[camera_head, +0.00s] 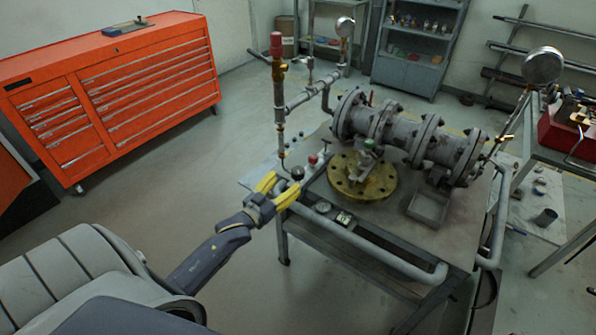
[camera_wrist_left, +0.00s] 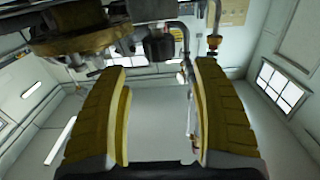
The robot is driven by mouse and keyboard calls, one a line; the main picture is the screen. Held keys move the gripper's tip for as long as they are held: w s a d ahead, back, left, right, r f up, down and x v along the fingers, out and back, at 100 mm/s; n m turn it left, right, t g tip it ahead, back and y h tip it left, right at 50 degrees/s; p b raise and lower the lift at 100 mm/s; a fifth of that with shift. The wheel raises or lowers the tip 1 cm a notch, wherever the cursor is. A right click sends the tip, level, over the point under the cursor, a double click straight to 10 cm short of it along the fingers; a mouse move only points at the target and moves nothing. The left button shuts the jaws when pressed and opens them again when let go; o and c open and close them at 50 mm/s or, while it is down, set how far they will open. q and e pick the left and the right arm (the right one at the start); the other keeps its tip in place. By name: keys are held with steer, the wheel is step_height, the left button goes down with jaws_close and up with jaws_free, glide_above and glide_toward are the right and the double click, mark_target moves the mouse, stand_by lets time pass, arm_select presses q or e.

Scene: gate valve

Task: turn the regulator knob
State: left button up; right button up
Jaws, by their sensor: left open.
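A black knob (camera_head: 297,173), which I take to be the regulator knob, stands at the left edge of the valve bench in the head view. A dark block-like part, probably the same knob (camera_wrist_left: 158,45), shows beyond the fingertips in the left wrist view. My left gripper (camera_head: 285,181) has yellow fingers spread open, with their tips close to the black knob. The left wrist view shows the gripper (camera_wrist_left: 163,68) with a clear, empty gap between its fingers. I cannot tell whether either finger touches the knob. My right gripper is not in view.
A red knob (camera_head: 312,160) sits just behind the black one. A vertical pipe with a red cap (camera_head: 276,45) rises nearby. A yellow flange (camera_head: 361,178) and grey flanged pipe (camera_head: 405,135) occupy the bench. A rail (camera_head: 370,240) runs along its front. An orange tool cabinet (camera_head: 110,90) stands left.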

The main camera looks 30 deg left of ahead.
mark_target(295, 175)
arm_select(q)
steer(key=shift+w+d, duration=0.2)
steer(key=shift+w, duration=3.7)
steer(key=shift+c, duration=0.2)
steer(key=c, duration=1.2)
steer(key=shift+d, duration=0.1)
steer(key=shift+n+y, duration=0.3)
steer(key=shift+y, duration=0.2)
steer(key=shift+y, duration=0.3)
